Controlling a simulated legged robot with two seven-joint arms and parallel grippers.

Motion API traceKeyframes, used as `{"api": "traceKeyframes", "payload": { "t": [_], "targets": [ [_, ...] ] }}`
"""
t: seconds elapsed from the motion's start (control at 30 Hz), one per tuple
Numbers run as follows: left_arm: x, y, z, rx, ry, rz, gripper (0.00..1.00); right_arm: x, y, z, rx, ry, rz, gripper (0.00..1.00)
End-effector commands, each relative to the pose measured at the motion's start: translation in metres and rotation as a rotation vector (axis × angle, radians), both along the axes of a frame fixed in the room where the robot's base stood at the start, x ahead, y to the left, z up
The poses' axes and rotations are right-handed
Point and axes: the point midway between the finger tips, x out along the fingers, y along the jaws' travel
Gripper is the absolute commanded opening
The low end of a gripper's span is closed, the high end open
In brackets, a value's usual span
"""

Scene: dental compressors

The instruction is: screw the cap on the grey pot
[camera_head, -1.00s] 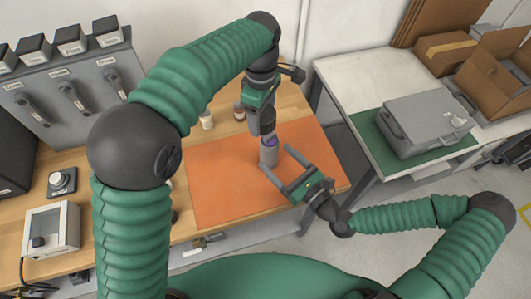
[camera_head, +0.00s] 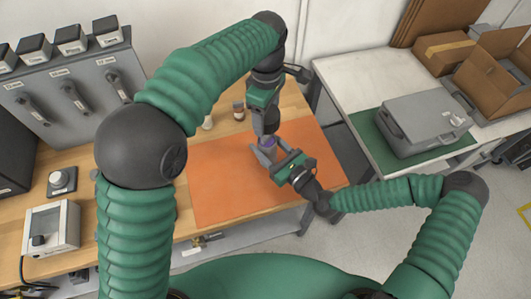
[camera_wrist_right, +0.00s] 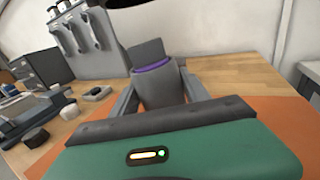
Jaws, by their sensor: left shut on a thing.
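The grey pot (camera_wrist_right: 160,90) stands upright between the two fingers of my right gripper (camera_wrist_right: 160,104). In the head view the pot (camera_head: 268,150) is partly hidden by that gripper. The purple cap (camera_wrist_right: 153,66) shows as a band at the top of the pot; whether it is seated or threaded I cannot tell. My left gripper (camera_head: 270,134) points down from above and is shut on the cap; its grey finger (camera_wrist_right: 148,51) covers much of the cap top. My right gripper (camera_head: 272,155) comes in low from the right, its fingers open on either side of the pot.
The orange mat (camera_head: 220,185) lies on the wooden bench, clear on its left. Small jars (camera_head: 238,111) stand behind the mat. A grey control panel (camera_head: 65,95) and a white box (camera_head: 52,228) are at the left. A grey case (camera_head: 420,120) sits on the side table.

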Motion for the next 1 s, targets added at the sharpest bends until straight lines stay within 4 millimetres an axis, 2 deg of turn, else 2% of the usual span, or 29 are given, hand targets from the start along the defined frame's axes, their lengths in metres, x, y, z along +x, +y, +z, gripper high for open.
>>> {"api": "traceKeyframes", "payload": {
  "t": [0.03,0.33,0.57,0.9,1.0],
  "targets": [
    [0.000,-0.001,0.000,0.000,0.000,-0.002,0.25,0.000,-0.001,0.000,0.000,0.000,-0.001,0.40],
    [0.000,0.003,0.000,-0.003,0.000,-0.001,0.25,0.000,0.002,-0.001,-0.004,0.000,-0.001,0.00],
    [0.000,0.003,-0.001,-0.002,0.000,-0.001,0.25,0.000,0.003,0.000,-0.003,0.000,0.000,0.00],
    [-0.008,-0.005,-0.045,0.026,-0.027,-0.003,0.25,0.000,0.001,0.000,-0.001,0.000,-0.001,0.00],
    [-0.008,-0.006,-0.049,0.027,-0.031,-0.002,0.25,0.000,0.000,0.000,-0.002,-0.001,-0.002,0.00]
  ]
}}
